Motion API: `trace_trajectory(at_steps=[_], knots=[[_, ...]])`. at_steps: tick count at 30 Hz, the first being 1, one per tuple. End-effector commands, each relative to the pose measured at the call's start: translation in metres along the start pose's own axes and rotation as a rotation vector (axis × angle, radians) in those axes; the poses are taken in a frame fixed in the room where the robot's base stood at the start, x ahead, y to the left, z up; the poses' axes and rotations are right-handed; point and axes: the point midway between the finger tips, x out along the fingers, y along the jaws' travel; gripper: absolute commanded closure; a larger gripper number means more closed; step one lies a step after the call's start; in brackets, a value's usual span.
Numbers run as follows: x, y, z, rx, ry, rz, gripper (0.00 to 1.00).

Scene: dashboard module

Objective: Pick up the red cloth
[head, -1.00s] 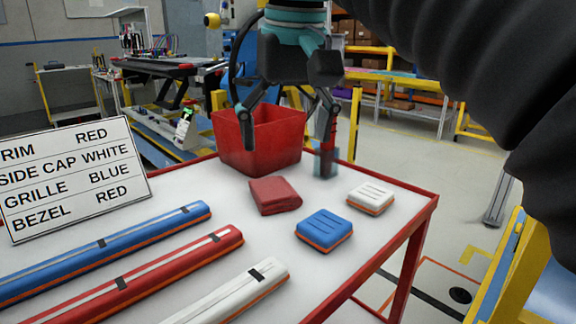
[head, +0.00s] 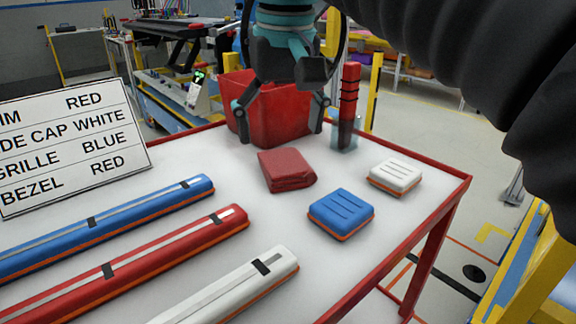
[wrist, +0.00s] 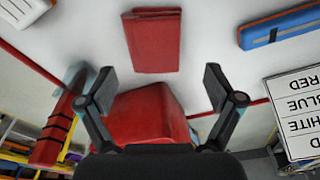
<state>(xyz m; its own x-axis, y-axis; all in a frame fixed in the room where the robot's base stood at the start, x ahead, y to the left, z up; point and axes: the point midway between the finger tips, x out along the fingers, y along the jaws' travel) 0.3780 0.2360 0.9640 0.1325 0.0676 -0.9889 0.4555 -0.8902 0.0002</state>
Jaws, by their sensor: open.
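The red cloth (head: 286,170) lies folded on the white tabletop, in the middle of the head view. In the wrist view the cloth (wrist: 153,42) is at the top centre, beyond the fingertips. My gripper (head: 281,135) is open and empty, above and behind the cloth, in front of the red bin. In the wrist view the two fingers of my gripper (wrist: 160,86) stand wide apart, with the cloth not between them.
A red bin (head: 262,100) stands behind the cloth, with a red banded stick in a clear holder (head: 344,137) beside it. A blue block (head: 341,212) and a white block (head: 395,176) lie to the right. Long blue, red and white bars and a sign (head: 68,145) are left.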

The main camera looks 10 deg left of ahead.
Motion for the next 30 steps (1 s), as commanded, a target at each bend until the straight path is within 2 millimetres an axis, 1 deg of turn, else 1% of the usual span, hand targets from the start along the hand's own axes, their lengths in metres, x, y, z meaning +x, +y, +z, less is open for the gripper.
trace_trajectory(at_steps=[5,9,12,16,22,23,24,26,27,30], knots=[[0.014,0.002,0.002,0.001,0.0,0.0,0.08],[0.035,0.004,0.005,0.001,-0.002,0.0,0.08],[0.047,0.003,0.005,0.0,-0.001,0.0,0.08],[0.053,0.003,0.004,0.0,0.0,0.0,0.08],[0.053,0.003,0.004,0.0,0.001,0.0,0.08],[0.053,0.003,0.004,0.0,0.001,0.0,0.11],[0.053,0.003,0.004,0.0,0.001,0.0,0.21],[0.053,0.003,0.004,0.0,0.001,0.0,0.36],[0.053,0.003,0.004,0.0,0.001,0.0,0.46],[0.053,0.003,0.004,0.0,0.001,0.0,0.67]])
